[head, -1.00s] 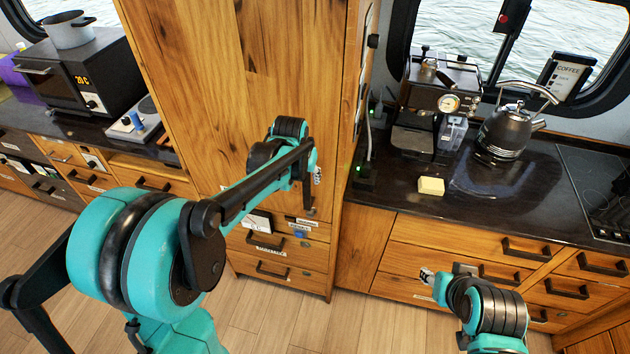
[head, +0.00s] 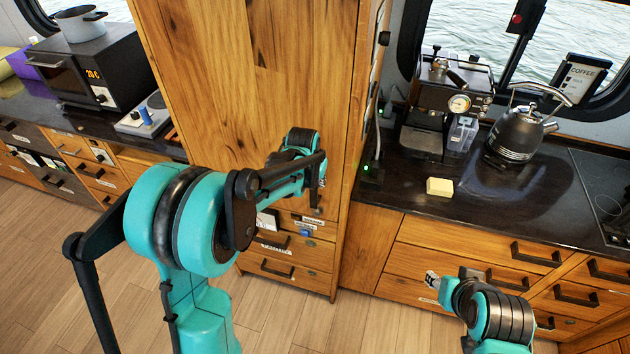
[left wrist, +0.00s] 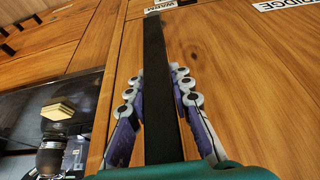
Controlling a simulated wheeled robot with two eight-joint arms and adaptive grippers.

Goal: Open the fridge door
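The fridge door is a tall wooden panel (head: 255,60) in the middle of the head view, and it looks closed. In the left wrist view, a long dark handle (left wrist: 160,75) runs along the wood (left wrist: 235,80), near a partly cut-off label ending in "IDGE" (left wrist: 287,5). My left gripper (left wrist: 155,82) is open, with one finger on each side of the handle and small gaps visible. In the head view it is mostly hidden behind my arm at the door's lower right edge. My right gripper (head: 432,280) hangs in front of the right drawers, too small to read.
A dark counter (head: 450,205) on the right holds an espresso machine (head: 440,105), a kettle (head: 515,135) and a yellow block (head: 440,187). A microwave (head: 85,70) with a pot (head: 80,22) stands on the left counter. Drawers (head: 290,255) lie below the door. The wooden floor (head: 350,325) is clear.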

